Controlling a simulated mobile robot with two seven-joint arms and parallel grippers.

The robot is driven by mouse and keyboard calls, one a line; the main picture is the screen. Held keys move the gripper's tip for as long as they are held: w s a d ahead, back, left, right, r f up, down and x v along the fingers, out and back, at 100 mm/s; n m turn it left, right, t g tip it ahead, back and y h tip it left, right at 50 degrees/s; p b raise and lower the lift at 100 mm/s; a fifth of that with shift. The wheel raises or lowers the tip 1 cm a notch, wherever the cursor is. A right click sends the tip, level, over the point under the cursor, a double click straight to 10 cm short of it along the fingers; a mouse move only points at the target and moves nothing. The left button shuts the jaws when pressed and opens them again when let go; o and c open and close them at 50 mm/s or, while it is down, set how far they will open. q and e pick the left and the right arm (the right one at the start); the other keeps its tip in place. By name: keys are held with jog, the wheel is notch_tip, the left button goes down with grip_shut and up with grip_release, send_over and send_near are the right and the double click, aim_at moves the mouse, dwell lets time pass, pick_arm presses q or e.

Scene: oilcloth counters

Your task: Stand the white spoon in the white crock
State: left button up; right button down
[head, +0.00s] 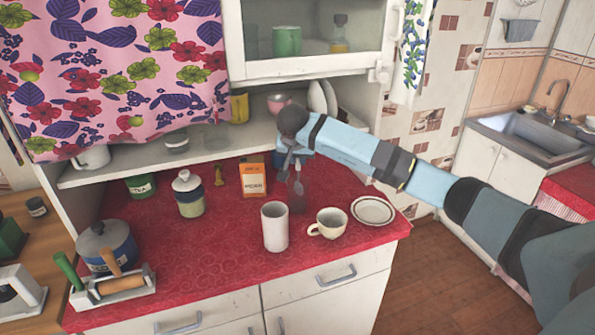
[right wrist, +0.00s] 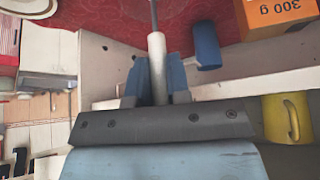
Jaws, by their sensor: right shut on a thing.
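The white crock (head: 274,228) is a tall white cylinder, upright on the red counter. My right gripper (head: 293,160) is above and behind the crock, slightly to its right. In the right wrist view my right gripper (right wrist: 158,82) is shut on the white handle of the white spoon (right wrist: 157,55), whose thin grey shaft runs out beyond the fingers. In the head view the spoon's grey end (head: 298,187) hangs below the gripper, apart from the crock. The handle is mostly hidden there. My left gripper is not in view.
A white cup (head: 327,223) stands just right of the crock, with a saucer (head: 372,211) beyond it. An orange box (head: 252,177) and a lidded jar (head: 188,194) stand behind and left. A wooden-handled tool rack (head: 112,288) is at front left. The front middle counter is clear.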

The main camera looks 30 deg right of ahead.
aim_at(297, 165)
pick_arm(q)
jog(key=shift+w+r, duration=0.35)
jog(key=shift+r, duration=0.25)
pick_arm(e)
jog(key=shift+w+f, duration=0.15)
jog(key=shift+f, duration=1.9)
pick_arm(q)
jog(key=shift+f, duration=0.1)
pick_arm(e)
jog(key=shift+f, duration=0.15)
jog(key=c, duration=1.1)
grip_release()
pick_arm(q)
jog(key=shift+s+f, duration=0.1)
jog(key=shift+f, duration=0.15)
pick_arm(e)
jog(key=shift+a+r, duration=0.15)
jog(key=shift+r, duration=0.35)
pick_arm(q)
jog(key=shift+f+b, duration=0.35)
pick_arm(e)
jog(key=v, duration=1.1)
jog(key=shift+r, duration=0.1)
jog(key=shift+a, duration=0.1)
